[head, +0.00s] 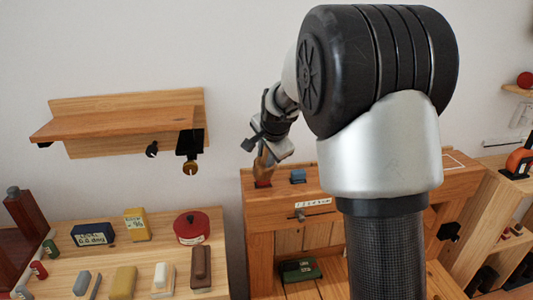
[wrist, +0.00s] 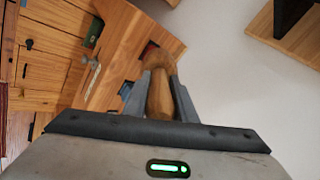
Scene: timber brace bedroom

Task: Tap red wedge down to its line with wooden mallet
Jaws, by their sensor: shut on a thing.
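My gripper (head: 266,147) is shut on the wooden mallet (head: 264,164), just above the left part of a wooden bench top. In the wrist view the mallet (wrist: 160,92) is brown and sits between my two grey fingers (wrist: 158,100). The red wedge (head: 263,184) shows at the bench top directly below the mallet. In the wrist view only a small red part of it (wrist: 150,47) shows behind the mallet. I cannot tell whether mallet and wedge touch. The wedge's line cannot be made out.
A blue block (head: 298,175) stands right of the red wedge. A labelled strip (head: 312,203) is on the bench front. A wall shelf (head: 120,118) with dark clamps hangs at left. A table (head: 140,262) at lower left holds a red round tin (head: 191,227) and several blocks.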

